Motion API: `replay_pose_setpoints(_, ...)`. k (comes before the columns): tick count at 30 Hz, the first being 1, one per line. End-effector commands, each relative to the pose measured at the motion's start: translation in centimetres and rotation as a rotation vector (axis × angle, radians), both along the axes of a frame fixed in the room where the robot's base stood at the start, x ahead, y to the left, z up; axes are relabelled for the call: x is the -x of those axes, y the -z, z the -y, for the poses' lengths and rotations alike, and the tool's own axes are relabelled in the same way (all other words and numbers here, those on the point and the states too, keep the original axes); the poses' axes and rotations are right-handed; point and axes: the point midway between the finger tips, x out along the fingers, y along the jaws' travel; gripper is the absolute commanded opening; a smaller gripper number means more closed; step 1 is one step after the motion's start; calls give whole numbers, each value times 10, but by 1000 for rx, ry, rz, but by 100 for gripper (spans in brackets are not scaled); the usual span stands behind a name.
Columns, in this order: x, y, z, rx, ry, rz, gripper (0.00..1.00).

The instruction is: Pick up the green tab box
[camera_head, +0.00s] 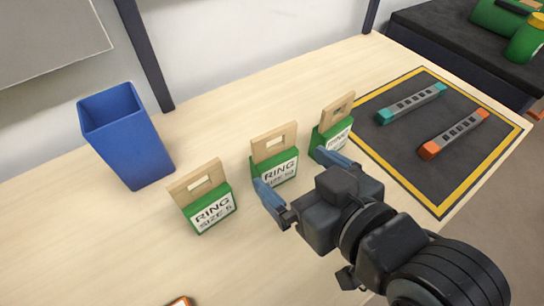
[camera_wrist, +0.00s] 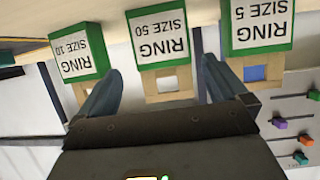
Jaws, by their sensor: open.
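Three green boxes with wooden handle tabs and white labels stand in a row on the table. The left one (camera_head: 210,208) reads "RING SIZE 5", the middle one (camera_head: 278,170) reads "RING" with a size that the wrist view (camera_wrist: 158,35) shows as 50, and the right one (camera_head: 332,140) reads "RING", size 10 in the wrist view (camera_wrist: 78,52). My gripper (camera_head: 292,168) is open, its blue fingers in front of the middle box. In the wrist view the fingertips lie on either side of the middle box's wooden tab (camera_wrist: 167,80), with nothing held.
A blue bin (camera_head: 125,140) stands at the back left. A dark mat with a yellow border (camera_head: 440,205) lies to the right, bearing a teal-ended bar (camera_head: 412,103) and an orange-ended bar (camera_head: 455,133). The front left of the table is mostly clear.

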Motion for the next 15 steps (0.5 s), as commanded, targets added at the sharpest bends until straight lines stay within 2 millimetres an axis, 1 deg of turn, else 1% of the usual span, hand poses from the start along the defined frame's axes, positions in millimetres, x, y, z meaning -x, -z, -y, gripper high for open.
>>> replay_pose_setpoints(1, -5, 2, -3, -1, 0, 1, 100)
replay_pose_setpoints(5, -14, 7, -10, -1, 0, 0, 100)
replay_pose_setpoints(11, -33, 21, -26, 0, 0, 0, 100)
replay_pose_setpoints(15, -44, 26, -32, -1, 1, 1, 100)
